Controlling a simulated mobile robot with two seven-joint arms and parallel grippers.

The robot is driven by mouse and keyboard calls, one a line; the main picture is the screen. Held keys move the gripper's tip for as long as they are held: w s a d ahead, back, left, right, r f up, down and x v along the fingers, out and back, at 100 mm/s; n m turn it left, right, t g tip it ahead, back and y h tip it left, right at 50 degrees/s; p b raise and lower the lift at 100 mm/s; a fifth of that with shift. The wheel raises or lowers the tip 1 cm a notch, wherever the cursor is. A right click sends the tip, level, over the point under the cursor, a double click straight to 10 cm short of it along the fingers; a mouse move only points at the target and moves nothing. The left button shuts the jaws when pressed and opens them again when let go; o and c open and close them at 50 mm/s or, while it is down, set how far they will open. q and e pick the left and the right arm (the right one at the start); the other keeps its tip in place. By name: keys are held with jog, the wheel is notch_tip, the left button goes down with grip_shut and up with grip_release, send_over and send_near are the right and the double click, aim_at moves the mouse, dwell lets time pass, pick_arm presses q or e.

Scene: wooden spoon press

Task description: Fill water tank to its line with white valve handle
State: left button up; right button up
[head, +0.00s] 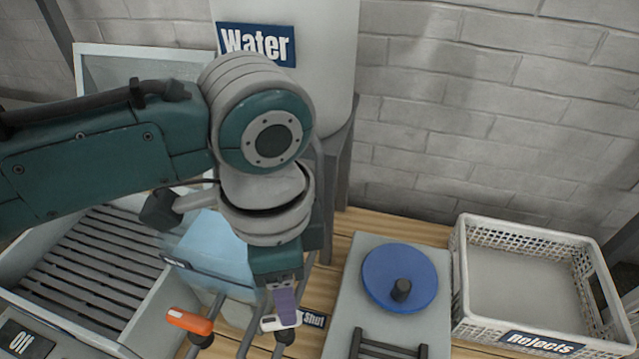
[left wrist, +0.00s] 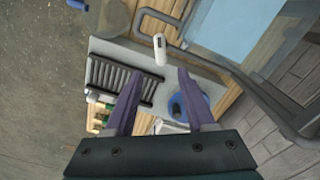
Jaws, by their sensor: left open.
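The white valve handle (head: 270,325) is at the bottom centre of the head view, on a grey pipe. In the left wrist view the white handle (left wrist: 160,50) lies just beyond the gap between my fingertips. My left gripper (head: 285,305) points down over the handle; its purple fingers (left wrist: 159,75) are apart with nothing between them. Contact with the handle cannot be told. A clear tank (head: 207,245) with pale blue contents is partly hidden behind my left arm. A large white container (head: 330,70) labelled "Water" stands above. My right gripper is not in view.
An orange handle (head: 189,321) sits left of the white one. A blue disc (head: 385,270) with a dark knob is on a grey panel to the right. A white "Rejects" crate (head: 465,315) stands far right. A slatted grey bin (head: 165,320) is at left.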

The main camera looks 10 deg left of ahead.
pick_arm(q)
jog(key=f+b, duration=0.4)
jog(key=f, duration=0.3)
jog(key=shift+a+b, duration=0.2)
jog(key=shift+b, duration=0.2)
jog(key=shift+f, duration=0.35)
jog(key=shift+r, duration=0.1)
jog(key=shift+c, duration=0.5)
grip_shut()
